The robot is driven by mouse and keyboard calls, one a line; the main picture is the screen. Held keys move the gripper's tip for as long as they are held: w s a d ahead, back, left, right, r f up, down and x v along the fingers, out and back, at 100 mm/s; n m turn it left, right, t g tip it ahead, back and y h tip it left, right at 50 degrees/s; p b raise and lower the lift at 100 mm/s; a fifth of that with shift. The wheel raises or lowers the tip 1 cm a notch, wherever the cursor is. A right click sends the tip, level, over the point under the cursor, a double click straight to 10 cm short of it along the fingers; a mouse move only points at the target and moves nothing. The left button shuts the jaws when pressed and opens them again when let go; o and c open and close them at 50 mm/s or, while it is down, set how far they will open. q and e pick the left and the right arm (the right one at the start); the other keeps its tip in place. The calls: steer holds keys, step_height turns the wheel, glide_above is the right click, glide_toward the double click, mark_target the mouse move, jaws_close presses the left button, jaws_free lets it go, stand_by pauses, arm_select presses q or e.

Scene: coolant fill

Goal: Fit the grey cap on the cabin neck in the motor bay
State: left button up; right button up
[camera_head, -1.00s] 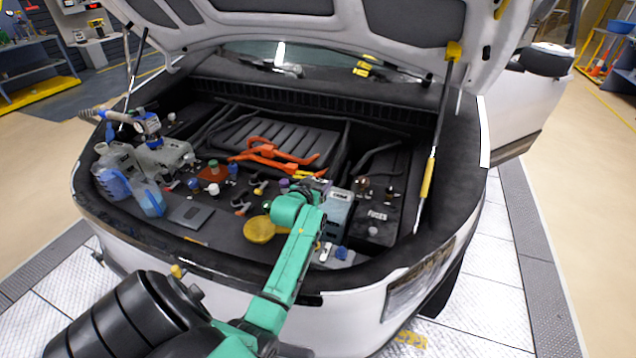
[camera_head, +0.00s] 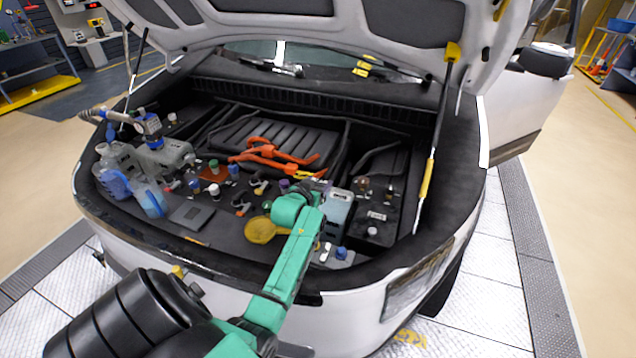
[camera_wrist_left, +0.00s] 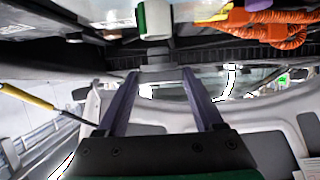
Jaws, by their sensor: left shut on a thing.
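My left gripper (camera_wrist_left: 160,72) shows in the left wrist view with its two dark fingers a little apart. Between the fingertips is a small dark grey piece (camera_wrist_left: 157,58), which looks like the grey cap, so the gripper is shut on it. Just beyond it in that view is a white, round neck-like part with a green side (camera_wrist_left: 155,20); I cannot tell whether this is the cabin neck or whether the cap touches it. In the head view my green left wrist reaches over the right half of the motor bay (camera_head: 235,238) and hides the cap. My right gripper is out of view.
Left of my arm are a yellow round lid (camera_head: 259,231), several small coloured caps and blue-filled jugs (camera_head: 150,198). Orange cables (camera_head: 272,152) cross the middle. A translucent tank (camera_head: 338,208) and fuse box (camera_head: 378,215) stand close right. The raised hood's strut (camera_head: 430,165) stands further right.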

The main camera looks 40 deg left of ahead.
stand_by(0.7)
arm_select(q)
steer(key=shift+f+b, duration=0.8)
steer(key=shift+f, duration=0.7)
steer(key=o, duration=1.3)
steer(key=shift+o, duration=0.2)
steer(key=b+v, duration=0.1)
steer(key=v, duration=1.3)
steer(key=shift+s, duration=0.3)
steer(key=shift+d+r, duration=0.1)
steer(key=shift+r, duration=0.05)
